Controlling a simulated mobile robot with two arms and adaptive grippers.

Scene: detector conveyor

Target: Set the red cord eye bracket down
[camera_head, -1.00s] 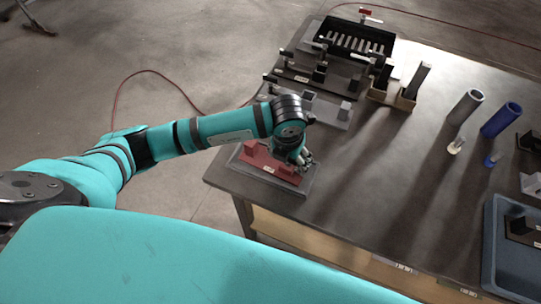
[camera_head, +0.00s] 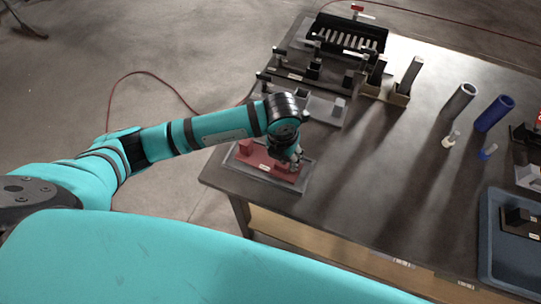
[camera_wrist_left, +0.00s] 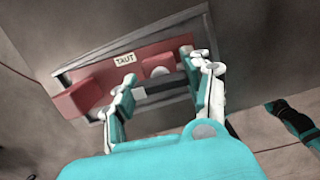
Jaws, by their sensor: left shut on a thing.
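The red cord eye bracket (camera_head: 258,157) is a long red plate with a raised block at its left end, at the table's near left corner. It lies over a grey tray (camera_head: 307,178); I cannot tell whether it touches the bottom. In the left wrist view the bracket (camera_wrist_left: 88,92) carries a white label reading TAUT, and the tray rim (camera_wrist_left: 208,22) shows around it. My left gripper (camera_head: 292,160) is over the bracket's right part. Its fingers (camera_wrist_left: 163,75) are shut on the bracket, on either side of its middle, with a dark bar between them. My right gripper is not in view.
Grey and black fixtures (camera_head: 325,106) stand behind the tray, with a black slotted box (camera_head: 350,32) farther back. A grey tube (camera_head: 460,102) and a blue tube (camera_head: 494,113) stand at the right. A blue bin (camera_head: 490,240) is at the right edge. The table's middle is clear.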

